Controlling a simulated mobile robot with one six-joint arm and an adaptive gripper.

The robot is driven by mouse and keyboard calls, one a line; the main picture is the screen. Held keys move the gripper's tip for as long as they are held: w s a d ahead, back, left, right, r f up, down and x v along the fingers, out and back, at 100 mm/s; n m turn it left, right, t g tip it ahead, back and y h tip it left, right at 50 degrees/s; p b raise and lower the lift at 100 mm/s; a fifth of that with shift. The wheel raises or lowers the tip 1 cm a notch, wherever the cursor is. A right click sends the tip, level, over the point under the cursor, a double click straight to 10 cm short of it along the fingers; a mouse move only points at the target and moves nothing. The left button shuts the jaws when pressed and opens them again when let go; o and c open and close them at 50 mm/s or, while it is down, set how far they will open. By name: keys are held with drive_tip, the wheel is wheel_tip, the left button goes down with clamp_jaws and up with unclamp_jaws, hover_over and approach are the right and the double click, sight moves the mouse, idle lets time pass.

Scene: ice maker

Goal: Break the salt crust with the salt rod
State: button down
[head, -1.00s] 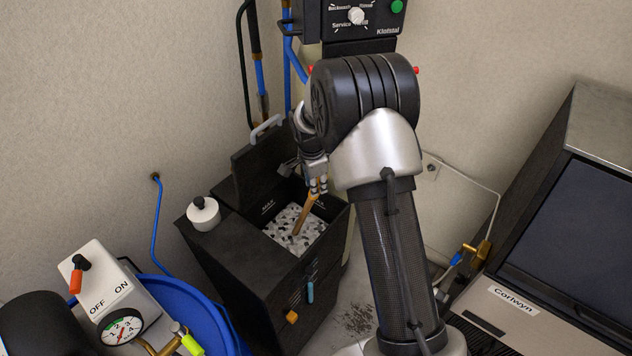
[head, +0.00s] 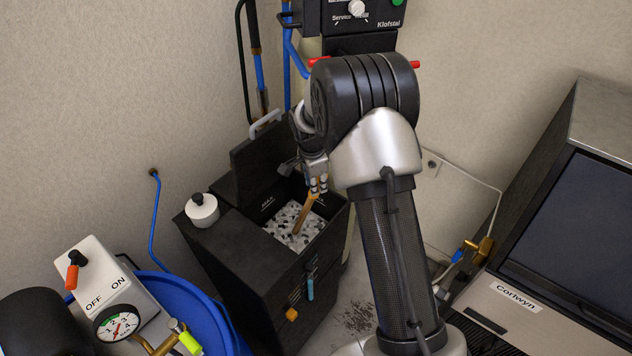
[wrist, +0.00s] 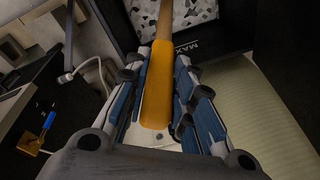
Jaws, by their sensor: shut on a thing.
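The salt rod has an orange grip (wrist: 158,85) and a wooden shaft (head: 304,215). My gripper (head: 318,187) is shut on the orange grip, above the open black salt bin (head: 335,222). The shaft slants down and to the left, and its lower end meets the grey-white speckled salt crust (head: 282,222). I cannot tell how far the tip goes in. In the wrist view the rod runs up between my fingers towards the salt crust (wrist: 195,12), beside a wall marked MAX (wrist: 225,42).
The bin's raised lid (head: 262,158) stands behind the opening. A white capped knob (head: 202,211) sits on the bin's left top. A blue tub (head: 195,310) with a gauge is at lower left. The Corlwyn machine (head: 545,250) stands at right.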

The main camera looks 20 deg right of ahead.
drive_tip(key=shift+f+b, duration=0.55)
drive_tip(key=shift+f, duration=0.45)
drive_tip(key=shift+f+b, duration=1.4)
drive_tip(key=shift+b, duration=0.1)
idle(1.6)
drive_tip(key=shift+r+p, duration=2.75)
drive_tip(key=shift+r, duration=2.3)
wheel_tip(320, 180, up, 10)
drive_tip(key=p, duration=0.6)
